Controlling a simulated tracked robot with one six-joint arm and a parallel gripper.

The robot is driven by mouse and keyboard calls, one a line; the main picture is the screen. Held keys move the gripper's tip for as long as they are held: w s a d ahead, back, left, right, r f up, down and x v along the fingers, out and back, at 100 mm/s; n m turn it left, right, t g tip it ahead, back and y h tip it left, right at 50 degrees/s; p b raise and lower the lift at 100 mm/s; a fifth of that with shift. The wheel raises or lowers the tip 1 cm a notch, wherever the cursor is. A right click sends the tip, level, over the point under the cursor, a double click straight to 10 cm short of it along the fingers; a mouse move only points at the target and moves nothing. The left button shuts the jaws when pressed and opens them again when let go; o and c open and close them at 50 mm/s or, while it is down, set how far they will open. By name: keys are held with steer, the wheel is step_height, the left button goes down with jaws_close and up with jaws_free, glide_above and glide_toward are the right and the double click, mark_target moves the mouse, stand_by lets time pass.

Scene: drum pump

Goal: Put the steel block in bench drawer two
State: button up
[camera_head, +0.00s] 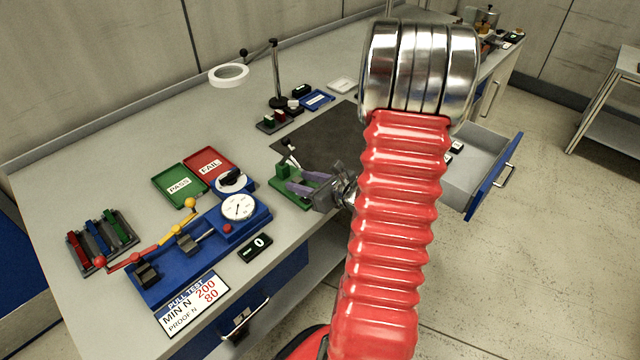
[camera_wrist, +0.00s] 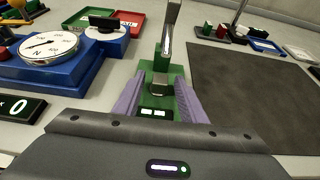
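My gripper (camera_wrist: 158,84) has two purple fingers, spread apart over a green stand (camera_wrist: 181,107) on the bench. A small grey metallic block (camera_wrist: 160,84), which looks like the steel block, sits on the stand between the fingertips, with gaps at both sides. A shiny upright lever (camera_wrist: 171,30) rises behind it. In the head view my gripper (camera_head: 306,184) is at the stand (camera_head: 284,196), and the block cannot be made out there. An open bench drawer (camera_head: 483,150) with a blue front is at the right, partly behind my arm. Its number does not show.
A blue pull tester (camera_head: 205,240) with a dial stands left of the stand, near a counter display (camera_head: 255,248). Green (camera_head: 180,186) and red (camera_head: 209,165) trays lie behind. A dark mat (camera_head: 318,140) is mostly clear. Small labelled pieces (camera_head: 456,148) show in the drawer.

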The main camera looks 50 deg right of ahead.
steer(key=v, duration=1.3)
steer(key=shift+s, duration=0.25)
stand_by(0.4)
steer(key=w+a+r+n+g+y, duration=0.1)
steer(key=a+r+n+g+y, duration=0.2)
steer(key=a+n, duration=0.7)
steer(key=w+a+r+n+g+y, duration=0.1)
steer(key=a+r+n+g+y, duration=0.15)
steer(key=a+n+g, duration=0.75)
steer(key=s+a+r+n+t+h, duration=0.4)
steer(key=a+r+n, duration=0.4)
steer(key=n, duration=0.7)
steer(key=shift+s+a+r+n+t+h, duration=0.3)
steer(key=shift+s+a+t+h, duration=0.15)
steer(key=shift+a+h, duration=0.65)
